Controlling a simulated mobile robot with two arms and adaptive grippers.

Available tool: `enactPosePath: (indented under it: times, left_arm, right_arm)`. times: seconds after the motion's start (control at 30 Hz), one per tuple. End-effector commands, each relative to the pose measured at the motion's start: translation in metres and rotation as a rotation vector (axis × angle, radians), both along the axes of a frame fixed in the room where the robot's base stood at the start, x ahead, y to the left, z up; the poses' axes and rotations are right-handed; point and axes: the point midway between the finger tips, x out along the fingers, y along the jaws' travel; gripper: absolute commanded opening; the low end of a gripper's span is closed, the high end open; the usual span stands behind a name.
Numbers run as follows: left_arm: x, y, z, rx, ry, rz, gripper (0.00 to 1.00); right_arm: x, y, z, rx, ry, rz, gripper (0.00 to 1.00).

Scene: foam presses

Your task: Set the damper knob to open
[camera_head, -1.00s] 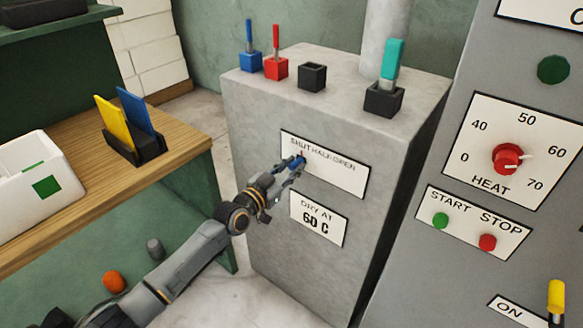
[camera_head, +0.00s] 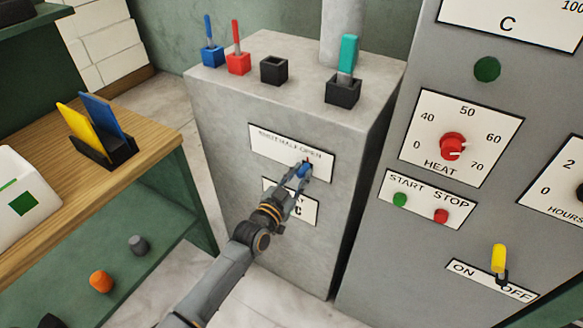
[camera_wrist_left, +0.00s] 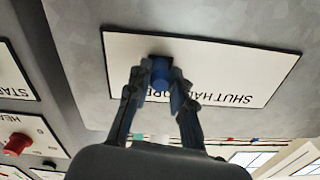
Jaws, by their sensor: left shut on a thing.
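The damper knob (camera_head: 303,170) is small and blue. It sits on the white damper plate (camera_head: 268,146), lettered SHUT, HALF, OPEN, on the front of the grey cabinet. My left gripper (camera_head: 301,176) is shut on the knob, toward the OPEN end of the plate. In the left wrist view the blue knob (camera_wrist_left: 160,72) is between the fingertips, in front of the plate (camera_wrist_left: 235,68), which appears upside down. The fingers hide part of the lettering. My right gripper is not in view.
The DRY AT sign (camera_head: 275,188) is just below, partly covered by my arm. Blue (camera_head: 211,56), red (camera_head: 238,63) and black (camera_head: 274,70) holders and a teal-handled tool (camera_head: 347,58) stand on the cabinet. The heat panel (camera_head: 430,120) is at right.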

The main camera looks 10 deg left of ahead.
Motion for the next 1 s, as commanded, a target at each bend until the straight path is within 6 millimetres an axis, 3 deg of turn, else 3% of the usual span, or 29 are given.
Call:
enactPosePath:
  times: [0.17,0.2,0.3,0.67,0.87,1.0]
  left_arm:
    - [-0.002,-0.004,-0.002,-0.002,0.003,-0.007,0.0]
    - [-0.002,-0.004,-0.002,-0.003,0.004,-0.007,0.28]
    - [-0.002,-0.004,-0.002,-0.003,0.004,-0.006,0.45]
    - [-0.005,0.0,-0.002,-0.002,0.003,-0.004,0.45]
    - [-0.032,0.009,-0.002,-0.002,0.004,-0.004,0.45]
    - [-0.061,0.019,-0.002,-0.001,0.004,-0.004,0.45]
  right_arm:
    - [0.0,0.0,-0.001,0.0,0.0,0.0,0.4]
    - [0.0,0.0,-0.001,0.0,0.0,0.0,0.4]
    - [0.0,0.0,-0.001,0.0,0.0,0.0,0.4]
    - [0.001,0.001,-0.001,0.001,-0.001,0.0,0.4]
    - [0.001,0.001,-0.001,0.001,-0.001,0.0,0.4]
    - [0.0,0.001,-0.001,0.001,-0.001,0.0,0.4]
